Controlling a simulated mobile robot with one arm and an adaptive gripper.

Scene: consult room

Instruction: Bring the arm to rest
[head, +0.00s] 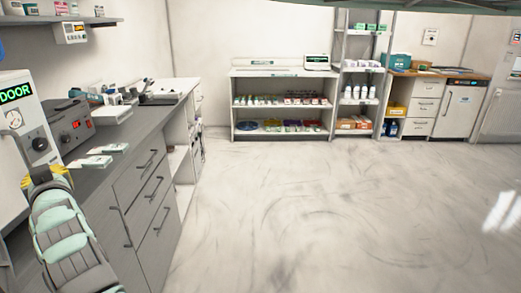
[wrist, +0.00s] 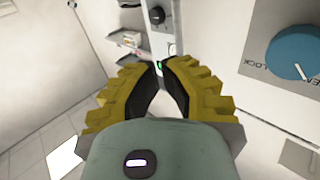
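My arm reaches in from the lower left of the head view, and the yellow fingers of my gripper (head: 47,175) are beside a white cabinet with a green "DOOR" display (head: 15,94). In the wrist view the two yellow fingers with dark pads of my gripper (wrist: 160,70) curve together, their tips almost meeting. Nothing is held between them. A blue round knob (wrist: 297,52) on a grey plate is to the right, apart from the fingers.
A grey counter with drawers (head: 148,185) runs along the left. It carries a device with a red display (head: 70,130) and flat pale packs (head: 90,161). Stocked shelves (head: 283,120) stand at the back wall. The floor (head: 320,210) at the middle and right is clear.

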